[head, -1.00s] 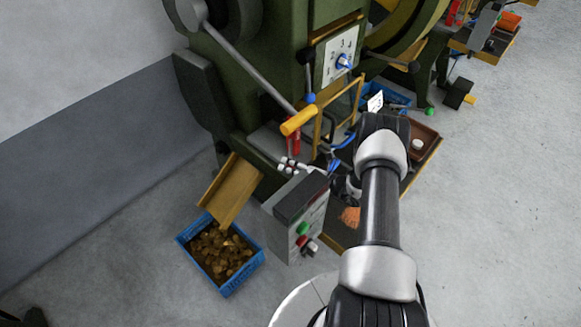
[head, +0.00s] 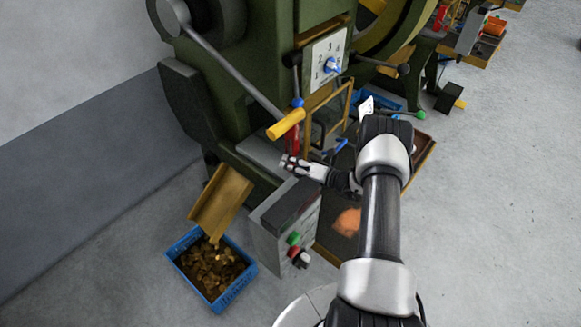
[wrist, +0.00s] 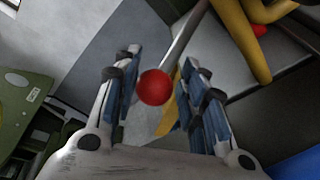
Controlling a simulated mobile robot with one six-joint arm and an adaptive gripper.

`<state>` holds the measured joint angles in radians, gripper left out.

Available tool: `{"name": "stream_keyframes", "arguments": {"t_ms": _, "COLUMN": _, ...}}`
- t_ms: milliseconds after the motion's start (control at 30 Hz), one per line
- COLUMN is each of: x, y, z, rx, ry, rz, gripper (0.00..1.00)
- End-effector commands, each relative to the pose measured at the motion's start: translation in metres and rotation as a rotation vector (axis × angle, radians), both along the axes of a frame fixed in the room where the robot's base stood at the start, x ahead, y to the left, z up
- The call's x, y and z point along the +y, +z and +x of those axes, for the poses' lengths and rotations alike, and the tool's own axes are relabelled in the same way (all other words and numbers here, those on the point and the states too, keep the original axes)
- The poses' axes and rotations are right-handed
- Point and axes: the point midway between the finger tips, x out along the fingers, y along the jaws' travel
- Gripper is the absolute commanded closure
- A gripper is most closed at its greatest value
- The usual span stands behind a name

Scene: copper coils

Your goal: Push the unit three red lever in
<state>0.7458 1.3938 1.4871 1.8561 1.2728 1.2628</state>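The red lever shows in the wrist view as a round red knob (wrist: 154,87) on a thin metal rod. In the head view I cannot clearly pick out this knob; a red part (head: 292,140) hangs below a yellow handle there. My gripper (head: 288,162) is beside the green machine, above a grey control box, pointing left. In the wrist view my gripper (wrist: 162,60) is open, with its blue-padded fingers apart. The knob appears between the fingers, with gaps on both sides. Whether it lies between the pads or beyond them I cannot tell.
The green machine (head: 240,80) has a numbered dial plate (head: 322,58) and a long lever with a yellow grip (head: 286,124). The grey control box (head: 285,222) has green and red buttons. A blue crate (head: 181,262) of copper-coloured pieces stands on the floor.

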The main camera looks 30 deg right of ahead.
Motion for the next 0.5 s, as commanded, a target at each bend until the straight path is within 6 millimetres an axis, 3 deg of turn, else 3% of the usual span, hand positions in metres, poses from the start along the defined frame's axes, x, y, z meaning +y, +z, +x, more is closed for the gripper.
{"name": "stream_keyframes", "arguments": {"t_ms": 133, "x": 0.0018, "y": -0.0007, "z": -0.0005, "rx": 0.001, "ry": 0.004, "rz": 0.002, "gripper": 0.49}}
{"name": "stream_keyframes", "arguments": {"t_ms": 500, "x": 0.0010, "y": -0.0005, "z": -0.0041, "rx": 0.003, "ry": 0.005, "rz": 0.003, "gripper": 0.49}}
